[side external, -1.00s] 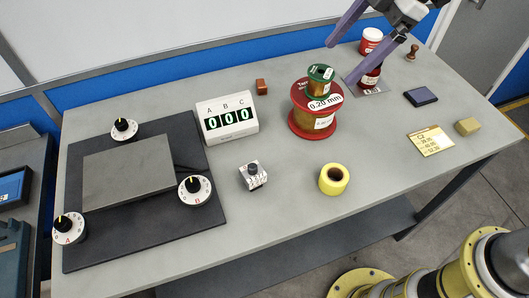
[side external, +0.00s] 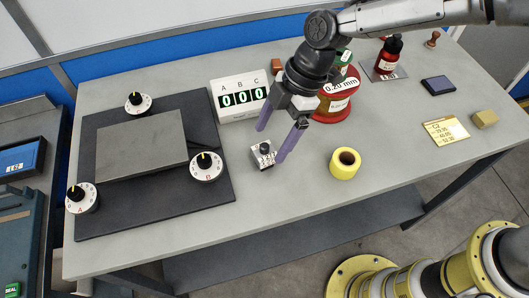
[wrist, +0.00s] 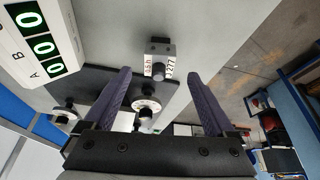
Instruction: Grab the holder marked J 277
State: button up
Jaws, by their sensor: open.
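The holder (side external: 263,155) is a small pale grey block with a dark round knob on top, upright on the bench. Contact with the holder does not show.
A counter box (side external: 241,97) reading 000 stands close behind left. A red spool (side external: 338,106) is behind right, partly hidden by my gripper. A yellow tape roll (side external: 345,163) stands to the right. A dark board with dials (side external: 206,167) lies to the left.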

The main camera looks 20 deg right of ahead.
aim_at(268, 144)
jog(key=shift+x, duration=2.85)
jog(key=shift+w+d, duration=0.1)
jog(key=shift+w, duration=0.05)
grip_shut()
